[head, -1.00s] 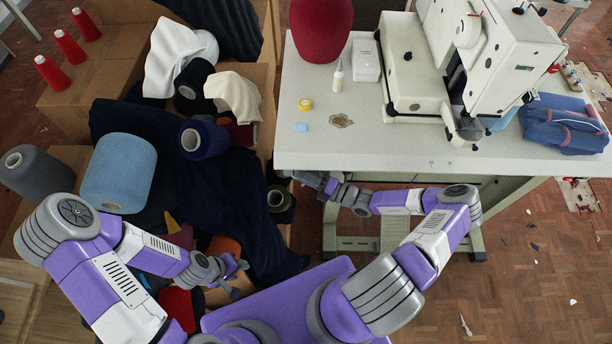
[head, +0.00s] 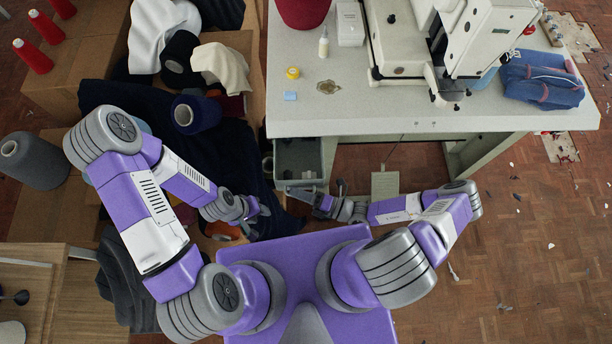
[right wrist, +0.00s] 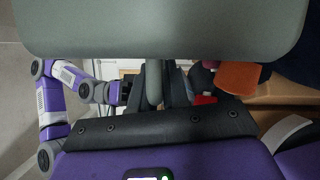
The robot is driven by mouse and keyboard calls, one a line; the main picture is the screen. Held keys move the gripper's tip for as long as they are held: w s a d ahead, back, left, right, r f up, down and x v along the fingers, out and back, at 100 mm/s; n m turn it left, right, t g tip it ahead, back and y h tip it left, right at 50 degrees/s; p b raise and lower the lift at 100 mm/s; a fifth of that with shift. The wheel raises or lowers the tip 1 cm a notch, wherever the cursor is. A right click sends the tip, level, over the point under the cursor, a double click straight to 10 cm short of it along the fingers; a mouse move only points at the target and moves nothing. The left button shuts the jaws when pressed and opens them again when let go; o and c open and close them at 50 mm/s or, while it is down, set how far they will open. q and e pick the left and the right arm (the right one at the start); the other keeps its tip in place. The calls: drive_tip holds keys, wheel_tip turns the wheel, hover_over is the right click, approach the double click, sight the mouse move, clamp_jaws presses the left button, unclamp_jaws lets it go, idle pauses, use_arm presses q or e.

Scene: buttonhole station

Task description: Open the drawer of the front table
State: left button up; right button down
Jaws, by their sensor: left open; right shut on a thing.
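The front table (head: 400,122) has a pale top with the sewing machine on it. Its grey-green drawer (head: 299,155) sticks out from under the left part of the near edge, with its inside partly visible from above. My right gripper (head: 297,191) is at the drawer's front, shut on the handle. In the right wrist view the drawer front (right wrist: 160,30) fills the top, and the handle (right wrist: 154,85) sits between the dark fingers. My left gripper (head: 262,208) is open and empty, lower left of the drawer, beside the dark cloth.
Cardboard boxes (head: 85,70) with cloth and thread cones crowd the left, close to the drawer's left side. A beige machine (head: 480,40), folded denim (head: 541,80) and small items stand on the tabletop. The parquet floor (head: 520,220) at right is mostly clear, with scattered scraps.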

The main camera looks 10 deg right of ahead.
drive_tip(key=shift+s+a, duration=0.1)
drive_tip(key=shift+s, duration=0.35)
drive_tip(key=c, duration=1.5)
unclamp_jaws()
drive_tip(key=v, duration=0.7)
drive_tip(key=shift+s+d+f, duration=0.1)
drive_tip(key=shift+s+d, duration=0.05)
drive_tip(key=shift+d, duration=0.15)
